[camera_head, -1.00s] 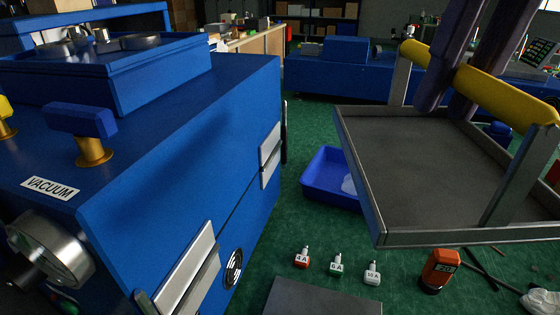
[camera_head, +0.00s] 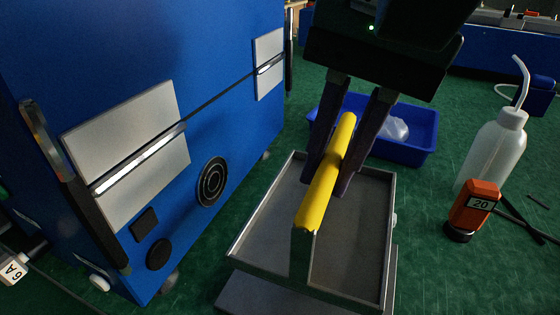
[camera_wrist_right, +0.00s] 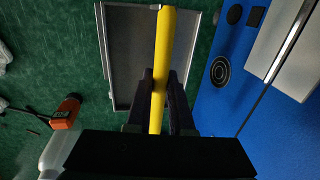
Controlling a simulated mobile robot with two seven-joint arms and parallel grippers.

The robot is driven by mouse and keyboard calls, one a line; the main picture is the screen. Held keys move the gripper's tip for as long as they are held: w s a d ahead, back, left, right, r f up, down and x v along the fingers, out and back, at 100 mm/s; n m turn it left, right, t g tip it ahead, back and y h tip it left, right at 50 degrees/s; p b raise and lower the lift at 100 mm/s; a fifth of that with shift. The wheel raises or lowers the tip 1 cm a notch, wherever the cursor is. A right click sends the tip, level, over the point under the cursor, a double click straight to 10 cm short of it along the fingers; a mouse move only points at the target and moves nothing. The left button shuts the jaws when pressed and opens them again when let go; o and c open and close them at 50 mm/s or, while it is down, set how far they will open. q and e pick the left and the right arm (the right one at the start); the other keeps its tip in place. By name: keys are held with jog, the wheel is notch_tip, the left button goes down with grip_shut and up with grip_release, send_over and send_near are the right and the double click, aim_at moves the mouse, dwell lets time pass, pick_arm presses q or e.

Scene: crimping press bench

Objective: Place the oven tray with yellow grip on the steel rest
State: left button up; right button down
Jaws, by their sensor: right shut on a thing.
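The oven tray (camera_head: 352,235) is a shallow grey metal pan with a yellow grip bar (camera_head: 318,205) across its top on metal uprights. My right gripper (camera_head: 329,185) comes down from above, with its two dark fingers shut on the yellow grip. In the right wrist view the grip (camera_wrist_right: 161,60) lies between the fingers (camera_wrist_right: 160,80). The steel rest (camera_head: 262,295) is a flat grey plate under the tray's near edge, mostly hidden by it. I cannot tell whether tray and rest touch. My left gripper is not in view.
A blue cabinet (camera_head: 215,85) stands close to the tray's left. A blue bin (camera_head: 420,140) with a clear bag is behind the tray.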

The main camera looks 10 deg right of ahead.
aim_at(328, 225)
notch_tip(328, 225, down, 10)
jog(key=shift+f+b, duration=0.2)
jog(key=shift+b, duration=0.3)
jog(key=shift+f, duration=0.1)
jog(key=c, duration=0.8)
grip_release()
